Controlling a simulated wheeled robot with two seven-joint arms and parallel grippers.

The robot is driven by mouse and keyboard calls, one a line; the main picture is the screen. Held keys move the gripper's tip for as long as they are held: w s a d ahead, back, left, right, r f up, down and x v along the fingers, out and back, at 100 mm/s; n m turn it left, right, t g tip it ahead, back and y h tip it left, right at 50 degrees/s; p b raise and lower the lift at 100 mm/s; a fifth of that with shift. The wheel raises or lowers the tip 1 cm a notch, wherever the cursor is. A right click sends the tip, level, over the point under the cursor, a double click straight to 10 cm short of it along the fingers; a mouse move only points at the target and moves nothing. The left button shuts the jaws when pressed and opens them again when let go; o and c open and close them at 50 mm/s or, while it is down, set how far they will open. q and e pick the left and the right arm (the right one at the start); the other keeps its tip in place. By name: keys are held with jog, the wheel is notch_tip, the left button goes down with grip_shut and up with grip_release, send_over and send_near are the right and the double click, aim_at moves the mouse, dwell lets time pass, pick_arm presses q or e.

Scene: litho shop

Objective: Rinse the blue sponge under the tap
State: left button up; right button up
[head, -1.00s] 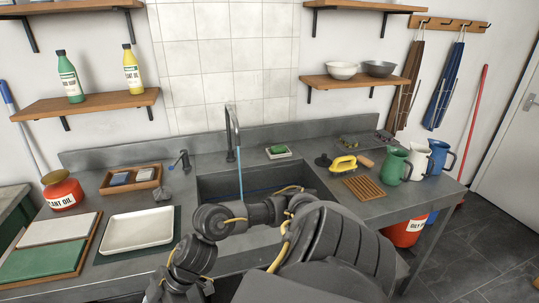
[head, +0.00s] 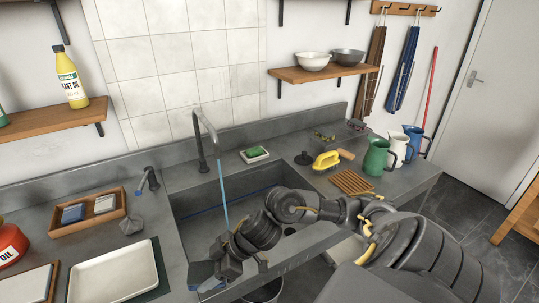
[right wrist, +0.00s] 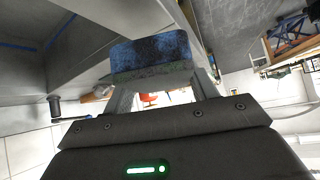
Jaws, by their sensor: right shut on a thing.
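The blue sponge (right wrist: 152,52), with a grey-green layer along one side, is between the two fingers of my right gripper (right wrist: 163,92). In the head view, my right gripper (head: 208,283) is low at the front left of the sink (head: 180,232), with a bit of the sponge (head: 201,270) showing. The dark tap (head: 203,135) stands at the sink's back, and a thin blue water stream (head: 222,185) falls from it. The sponge is in front of and left of the stream, apart from it. My left gripper is out of view.
A wooden tray (head: 62,231) with a blue and a pale block and a white tray (head: 112,272) lie left of the sink. A green block on a dish (head: 254,154), a yellow-handled brush (head: 326,160), a wooden rack (head: 352,183) and a green jug (head: 377,157) stand right of it.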

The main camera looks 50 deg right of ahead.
jog(key=w+d+r+m+t+h+p, duration=0.1)
jog(key=w+d+r+m+t+p, duration=0.5)
jog(key=w+d+m, duration=0.3)
jog(key=s+d+m+t+h+p, duration=0.1)
jog(key=s+d+m+t+h, duration=0.2)
jog(key=d, duration=0.6)
jog(key=s+d+m+t+h+p, duration=0.2)
jog(key=d+m+h, duration=0.3)
jog(key=d, duration=0.5)
jog(key=w+a+f+b, duration=0.1)
jog(key=w+a+b, duration=0.2)
jog(key=w, duration=0.3)
jog(key=w+a+f+b, duration=0.2)
jog(key=w+a+b, duration=0.2)
jog(key=w, duration=0.3)
jog(key=shift+f, duration=0.2)
jog(key=shift+d, duration=0.2)
jog(key=shift+w+d, duration=0.25)
jog(key=shift+d, duration=0.15)
